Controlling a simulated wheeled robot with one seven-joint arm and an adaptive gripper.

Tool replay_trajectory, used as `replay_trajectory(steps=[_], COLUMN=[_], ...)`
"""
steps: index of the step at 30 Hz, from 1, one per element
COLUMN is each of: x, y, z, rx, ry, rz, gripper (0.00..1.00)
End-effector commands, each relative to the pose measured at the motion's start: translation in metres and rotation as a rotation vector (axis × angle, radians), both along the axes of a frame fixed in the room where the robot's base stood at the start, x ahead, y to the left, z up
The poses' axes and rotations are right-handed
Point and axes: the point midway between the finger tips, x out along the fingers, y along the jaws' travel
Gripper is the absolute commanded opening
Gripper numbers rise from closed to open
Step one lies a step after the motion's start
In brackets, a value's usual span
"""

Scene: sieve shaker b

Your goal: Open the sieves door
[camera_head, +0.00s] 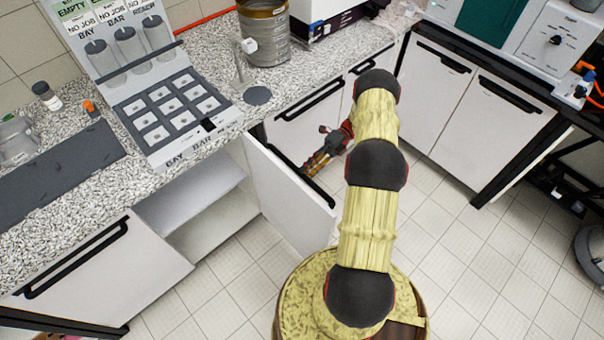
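A white cabinet door (279,194) with a black bar handle (322,194) stands swung out from the counter. The cabinet behind it is open and shows a pale shelf (192,190) and a bare-looking interior. No label shows on this door, so I cannot tell from it whether it is the sieves door.
Another white door (110,265) with a black handle is at the lower left. More white cabinets (460,105) stand at the back right. The speckled counter (225,95) carries a sample rack (170,110) and a metal sieve stack (265,35).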

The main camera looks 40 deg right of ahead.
Motion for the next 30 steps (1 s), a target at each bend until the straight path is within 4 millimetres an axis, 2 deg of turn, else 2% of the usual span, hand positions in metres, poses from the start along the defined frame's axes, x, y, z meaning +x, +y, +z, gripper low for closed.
replay_trajectory(steps=[6,13,18,30], x=[0.002,0.003,0.003,0.003], y=[-0.046,-0.080,-0.089,-0.090], z=[0.008,0.014,0.017,0.017], rx=[-0.002,-0.001,0.000,0.000], ry=[-0.003,-0.001,0.001,0.001], rz=[-0.003,-0.002,-0.001,0.000], gripper=[0.34,0.34,0.34,0.34])
